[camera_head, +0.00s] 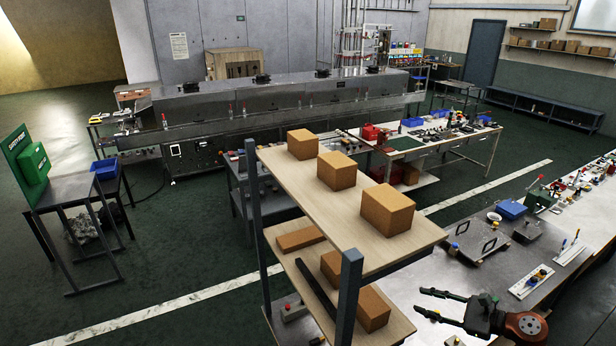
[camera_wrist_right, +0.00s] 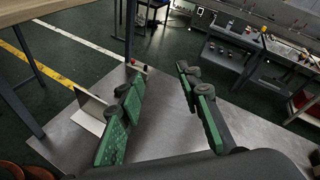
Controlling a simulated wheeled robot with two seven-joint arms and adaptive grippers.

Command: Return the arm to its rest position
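My right gripper (camera_head: 422,301) reaches in from the lower right in the head view, over the metal workbench (camera_head: 415,285) and just right of the wooden shelf unit. Its two dark fingers are spread apart with nothing between them. In the right wrist view the gripper (camera_wrist_right: 158,76) shows both green-padded fingers wide apart, with bare grey bench top between them. Only the end of my right arm (camera_head: 527,326) shows, with an orange-red joint at the lower right. My left gripper and arm are in neither view.
The shelf unit (camera_head: 285,172) bears several cardboard boxes (camera_head: 387,211), and its dark post (camera_head: 347,300) stands close to the gripper. A dark plate with handles (camera_head: 478,242) and a white strip of parts (camera_head: 531,281) lie on the bench beyond.

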